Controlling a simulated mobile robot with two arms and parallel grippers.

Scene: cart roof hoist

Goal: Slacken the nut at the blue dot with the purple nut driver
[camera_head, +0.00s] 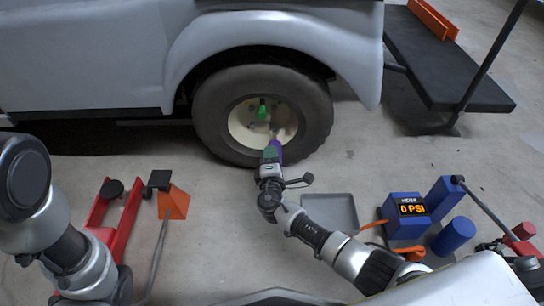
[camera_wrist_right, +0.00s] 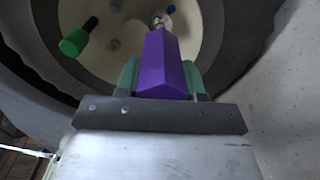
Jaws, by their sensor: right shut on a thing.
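The purple nut driver (camera_wrist_right: 163,68) is gripped in my right gripper (camera_head: 271,156), whose greenish fingers close on both sides of it in the wrist view. It points at the cream wheel hub (camera_head: 246,133). Its far end is at a metal nut (camera_wrist_right: 161,21); I cannot tell whether it is seated on it. A small blue mark (camera_wrist_right: 171,9) shows just beyond that nut. A green driver (camera_wrist_right: 75,42) sticks out of the hub at the left; it also shows in the head view (camera_head: 262,110). My left arm is at the left, its gripper out of view.
The tyre (camera_head: 210,112) surrounds the hub under the white fender. A grey tray (camera_head: 329,211) lies on the floor right of my right wrist. A blue inflator reading 0 PSI (camera_head: 405,214) stands farther right. A red jack (camera_head: 101,215) and orange wedge (camera_head: 174,202) are at the left.

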